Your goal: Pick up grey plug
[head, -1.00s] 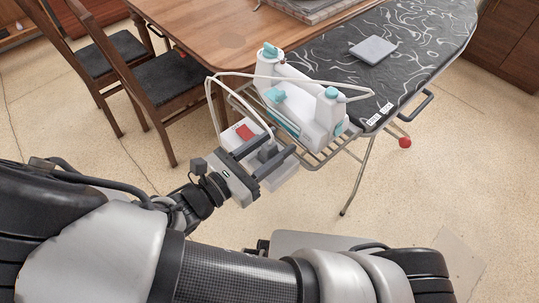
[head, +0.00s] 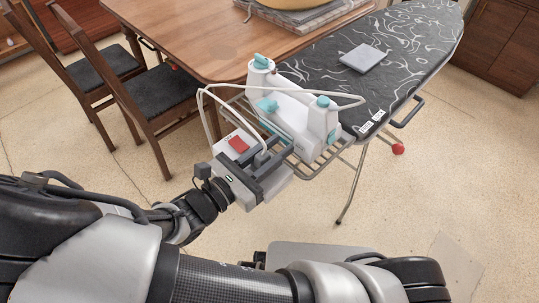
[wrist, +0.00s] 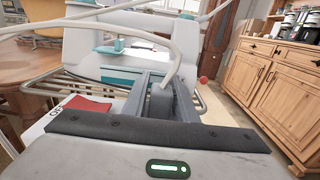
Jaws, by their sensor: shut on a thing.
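The grey plug (wrist: 160,102) is between the two fingers of my gripper (wrist: 162,88) in the wrist view. A white cord runs up from the plug. In the head view my gripper (head: 274,152) is closed around the grey plug (head: 261,158), beside the white and teal appliance (head: 298,112) on the wire rack. My fingers partly hide the plug. A white box with a red patch (head: 238,144) lies just left of my fingers; I cannot tell whether the plug touches it.
The wire rack (head: 318,166) is at the end of the ironing board (head: 400,45), close to my fingers. A grey pad (head: 364,57) lies on the board. A wooden table (head: 190,40) and chairs stand to the left. Open floor (head: 440,180) lies to the right.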

